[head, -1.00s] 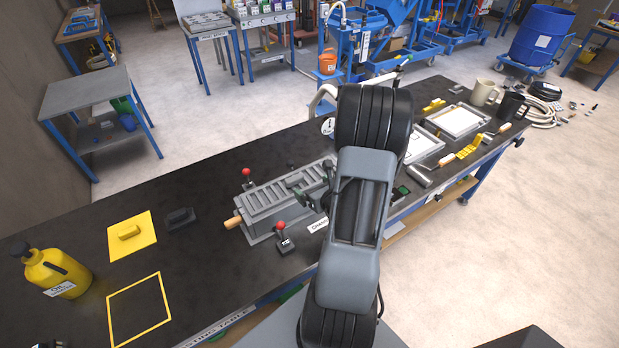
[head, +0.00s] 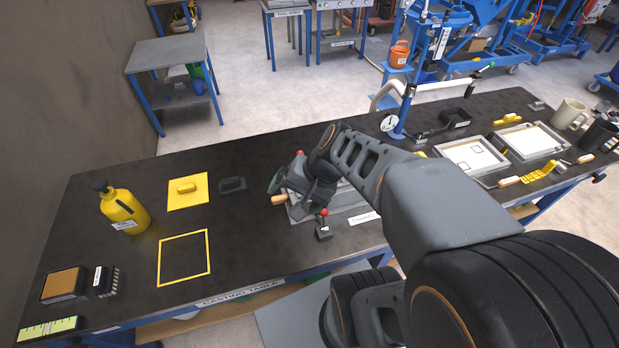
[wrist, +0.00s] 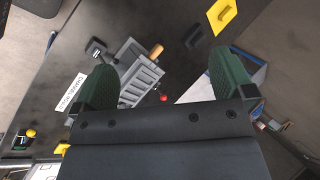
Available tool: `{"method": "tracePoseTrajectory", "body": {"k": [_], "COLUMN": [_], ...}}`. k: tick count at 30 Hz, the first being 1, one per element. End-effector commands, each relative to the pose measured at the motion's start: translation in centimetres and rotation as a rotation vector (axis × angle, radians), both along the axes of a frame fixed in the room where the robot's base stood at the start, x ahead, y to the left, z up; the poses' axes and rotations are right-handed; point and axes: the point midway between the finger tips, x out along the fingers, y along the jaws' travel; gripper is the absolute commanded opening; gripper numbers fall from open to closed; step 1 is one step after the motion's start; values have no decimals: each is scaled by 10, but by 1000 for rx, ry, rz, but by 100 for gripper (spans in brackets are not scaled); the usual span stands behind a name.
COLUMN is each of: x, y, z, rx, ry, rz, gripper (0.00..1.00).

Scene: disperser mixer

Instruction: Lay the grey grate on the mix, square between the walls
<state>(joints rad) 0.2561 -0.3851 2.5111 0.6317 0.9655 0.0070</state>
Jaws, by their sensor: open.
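The grey slotted grate (wrist: 141,82) shows in the wrist view at the grey chamber, a long metal box with a wooden handle (wrist: 156,50) at one end. I cannot tell whether the grate lies square between the walls. In the head view my arm covers most of the chamber (head: 352,199), and the grate and the mix are hidden. My gripper (wrist: 161,66) is open, with its two green fingers spread wide. It is over the chamber area, and nothing shows between its fingers. In the head view one green finger (head: 275,183) shows at the chamber's left end.
Red-knobbed levers (head: 323,214) stand beside the chamber. To the left are a yellow plate with a grip (head: 187,190), a dark block (head: 232,185), a yellow oil bottle (head: 124,209) and a yellow outlined square (head: 184,258). Trays (head: 470,154) lie at the right.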

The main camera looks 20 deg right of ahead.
Motion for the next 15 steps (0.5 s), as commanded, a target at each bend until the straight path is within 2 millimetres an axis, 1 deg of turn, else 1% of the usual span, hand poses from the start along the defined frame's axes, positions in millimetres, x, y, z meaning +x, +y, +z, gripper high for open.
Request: {"method": "tracePoseTrajectory", "body": {"k": [1,3,6,10,15], "x": [-7,-13,-18,-20,-21], "y": [0,-5,-12,-19,-20], "z": [11,23,39,56,65], "rx": [-119,-268,-438,-580,-652], "ry": [-63,-133,-218,-296,-333], "rz": [106,221,337,423,462], "gripper": [100,100,100,100,100]}}
